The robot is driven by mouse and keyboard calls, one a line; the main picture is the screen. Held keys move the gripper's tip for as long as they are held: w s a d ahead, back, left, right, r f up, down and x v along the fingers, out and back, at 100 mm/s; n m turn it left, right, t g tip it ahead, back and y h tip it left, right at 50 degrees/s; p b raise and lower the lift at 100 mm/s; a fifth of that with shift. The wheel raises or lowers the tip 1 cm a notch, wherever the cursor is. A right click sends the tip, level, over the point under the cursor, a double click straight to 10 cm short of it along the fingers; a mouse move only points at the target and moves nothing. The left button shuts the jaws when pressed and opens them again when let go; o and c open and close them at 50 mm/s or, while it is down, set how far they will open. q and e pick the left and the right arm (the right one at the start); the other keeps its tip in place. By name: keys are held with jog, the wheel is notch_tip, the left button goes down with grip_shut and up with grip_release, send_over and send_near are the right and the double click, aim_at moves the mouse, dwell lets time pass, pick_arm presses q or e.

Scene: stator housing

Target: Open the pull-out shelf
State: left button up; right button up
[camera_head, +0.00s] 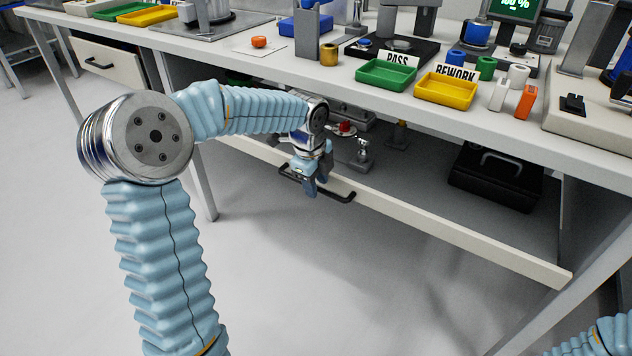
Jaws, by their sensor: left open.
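The pull-out shelf has a long white front edge (450,230) running under the workbench from upper left to lower right. A dark bar handle (340,196) is on that front edge, left of its middle. I cannot tell whether the fingers touch the bar. The gripper hides part of the handle. Only a piece of my right arm shows in the lower right corner, and its gripper is out of view.
On the shelf are a black case (497,177) at the right and small fixtures (362,150) behind my gripper. The bench top above holds a green tray (386,75), a yellow tray (446,91) and small parts. A closed drawer (103,60) is at left. The floor in front is clear.

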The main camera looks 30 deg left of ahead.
pick_arm(q)
jog(key=shift+c, duration=0.4)
grip_shut()
